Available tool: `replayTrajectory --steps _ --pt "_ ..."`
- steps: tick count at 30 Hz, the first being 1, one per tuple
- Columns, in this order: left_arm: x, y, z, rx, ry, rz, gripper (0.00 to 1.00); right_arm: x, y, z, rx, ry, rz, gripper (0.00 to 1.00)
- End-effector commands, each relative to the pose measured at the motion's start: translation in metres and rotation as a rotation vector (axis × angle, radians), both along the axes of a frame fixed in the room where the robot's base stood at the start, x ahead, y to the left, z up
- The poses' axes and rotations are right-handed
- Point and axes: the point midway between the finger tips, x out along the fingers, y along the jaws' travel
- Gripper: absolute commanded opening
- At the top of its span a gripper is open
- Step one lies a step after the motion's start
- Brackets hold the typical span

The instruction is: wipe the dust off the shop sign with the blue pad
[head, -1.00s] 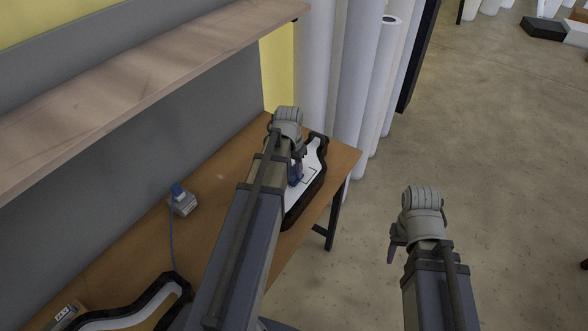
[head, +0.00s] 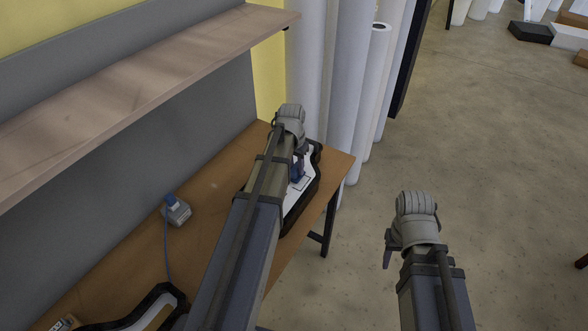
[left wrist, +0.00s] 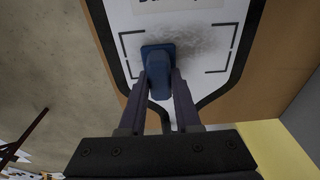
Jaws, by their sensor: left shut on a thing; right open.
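The shop sign is a white panel with a thick black rim (head: 312,190) lying on the wooden table. In the left wrist view its white face (left wrist: 205,15) carries dark corner marks, cut-off lettering at the top edge and a grey dust patch (left wrist: 205,42). My left gripper (left wrist: 161,88) is shut on the blue pad (left wrist: 158,60). The pad is over the sign at the left edge of the dust patch and seems to touch the face. In the head view my left arm hides much of the sign. My right gripper (head: 387,250) is open and empty, out over the floor.
A small grey box with a blue top (head: 175,211) and a cable stands on the table (head: 213,185). Another black-rimmed piece (head: 130,322) lies at the near left. A wooden shelf (head: 140,85) overhangs the table. White rolls (head: 345,90) stand behind its far end.

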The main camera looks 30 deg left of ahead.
Motion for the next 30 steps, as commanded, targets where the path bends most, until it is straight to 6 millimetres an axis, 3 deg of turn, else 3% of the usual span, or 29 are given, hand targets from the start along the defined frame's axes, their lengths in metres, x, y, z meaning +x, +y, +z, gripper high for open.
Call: replayTrajectory --steps 9,30 --pt "0.025 -0.003 -0.002 0.000 0.000 0.000 0.00 0.000 0.000 -0.002 0.000 0.000 0.000 0.50" --pt "0.025 0.015 0.000 0.000 0.000 0.000 0.00 0.000 0.000 0.000 0.000 0.000 0.000 0.50"
